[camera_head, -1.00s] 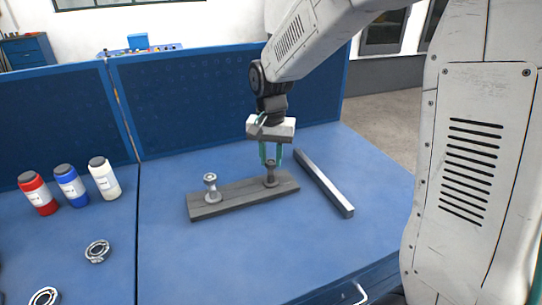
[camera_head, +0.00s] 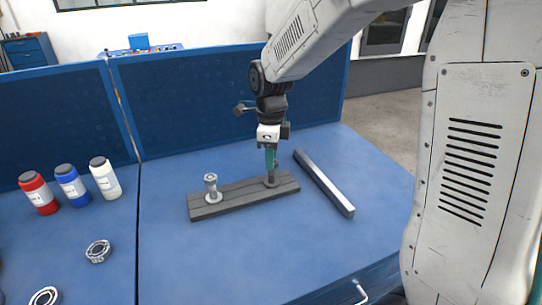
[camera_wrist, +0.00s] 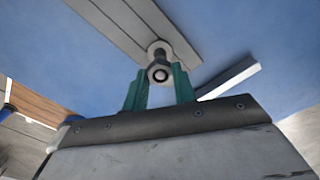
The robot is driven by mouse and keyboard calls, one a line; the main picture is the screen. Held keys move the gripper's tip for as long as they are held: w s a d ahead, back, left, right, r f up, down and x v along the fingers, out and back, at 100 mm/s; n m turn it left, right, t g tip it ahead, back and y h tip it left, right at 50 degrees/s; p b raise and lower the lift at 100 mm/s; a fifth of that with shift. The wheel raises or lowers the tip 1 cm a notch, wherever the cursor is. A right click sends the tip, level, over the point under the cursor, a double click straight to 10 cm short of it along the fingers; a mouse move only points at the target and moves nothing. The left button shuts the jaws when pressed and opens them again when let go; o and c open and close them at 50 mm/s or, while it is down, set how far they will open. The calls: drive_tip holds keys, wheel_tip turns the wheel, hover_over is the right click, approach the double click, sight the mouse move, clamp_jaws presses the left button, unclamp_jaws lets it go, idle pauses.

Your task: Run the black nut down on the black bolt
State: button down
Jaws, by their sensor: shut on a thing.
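A grey board (camera_head: 240,197) lies on the blue bench top and carries two upright bolts. The black bolt (camera_head: 271,182) stands at its right end, with a round flange at its foot. My gripper (camera_head: 271,166) points down over this bolt, and its teal fingers are shut on the black nut. In the wrist view the black nut (camera_wrist: 160,74) sits around the bolt's end between the two fingertips (camera_wrist: 160,82). In the head view the fingers hide the nut and the upper bolt. A silver bolt (camera_head: 212,190) with a nut near its top stands at the board's left end.
A long metal bar (camera_head: 324,184) lies right of the board. Red, blue and white bottles (camera_head: 70,186) stand on the left, with ring-shaped parts (camera_head: 98,251) in front of them. A blue panel (camera_head: 200,105) closes off the back. The front of the bench is clear.

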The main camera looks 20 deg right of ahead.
drive_tip(key=m, duration=0.3)
drive_tip(key=shift+m, duration=0.4)
drive_tip(key=c, duration=1.4)
unclamp_jaws()
drive_tip(key=shift+o, duration=0.2)
